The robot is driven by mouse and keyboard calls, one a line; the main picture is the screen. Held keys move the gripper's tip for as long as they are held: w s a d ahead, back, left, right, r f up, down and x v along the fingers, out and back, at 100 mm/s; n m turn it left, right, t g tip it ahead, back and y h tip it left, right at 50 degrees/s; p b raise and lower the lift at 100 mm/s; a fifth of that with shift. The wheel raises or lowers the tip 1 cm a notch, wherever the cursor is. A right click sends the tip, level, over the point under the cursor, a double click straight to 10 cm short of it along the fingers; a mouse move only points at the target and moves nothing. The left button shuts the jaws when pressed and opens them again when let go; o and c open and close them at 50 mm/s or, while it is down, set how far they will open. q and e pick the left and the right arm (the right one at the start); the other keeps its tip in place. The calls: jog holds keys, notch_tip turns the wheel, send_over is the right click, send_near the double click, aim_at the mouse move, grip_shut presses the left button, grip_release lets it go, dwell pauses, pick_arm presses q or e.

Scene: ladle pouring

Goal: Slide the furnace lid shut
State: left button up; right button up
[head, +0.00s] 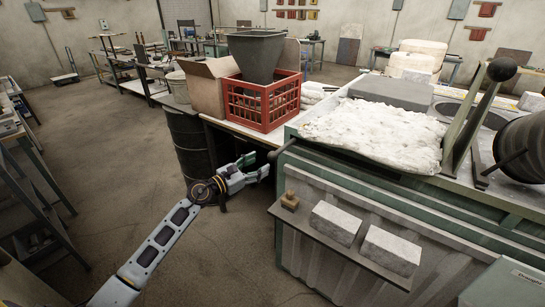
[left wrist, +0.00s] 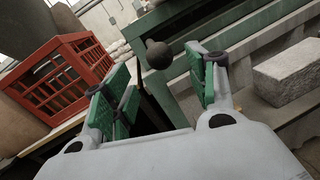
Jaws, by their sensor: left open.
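The green furnace (head: 340,180) fills the right side of the head view. A white, lumpy blanket (head: 375,130) and a grey slab (head: 392,92) lie on its top; I cannot tell which part is the lid. A dark round opening (head: 468,112) shows to their right. A dark rod with a ball knob (head: 273,155) sticks out at the furnace's left edge. My left gripper (head: 254,168) is open and empty, close to this knob. In the left wrist view the knob (left wrist: 158,54) appears between and beyond the green-padded fingers (left wrist: 160,88). My right gripper is out of view.
Two pale bricks (head: 335,223) and a small brass-coloured piece (head: 290,201) sit on a ledge on the furnace front. A red crate (head: 262,102), a cardboard box (head: 207,88) and a dark drum (head: 190,140) stand behind my left gripper.

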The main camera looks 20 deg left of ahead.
aim_at(273, 157)
pick_arm(q)
jog(key=p+x, duration=0.1)
jog(key=x, duration=0.5)
jog(key=shift+w+d, duration=0.1)
jog(key=shift+w, duration=0.15)
jog(key=shift+w+d, duration=0.35)
jog(key=shift+w, duration=0.15)
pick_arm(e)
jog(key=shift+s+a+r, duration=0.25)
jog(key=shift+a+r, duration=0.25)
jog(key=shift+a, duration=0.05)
pick_arm(q)
jog(key=c, duration=0.9)
grip_shut()
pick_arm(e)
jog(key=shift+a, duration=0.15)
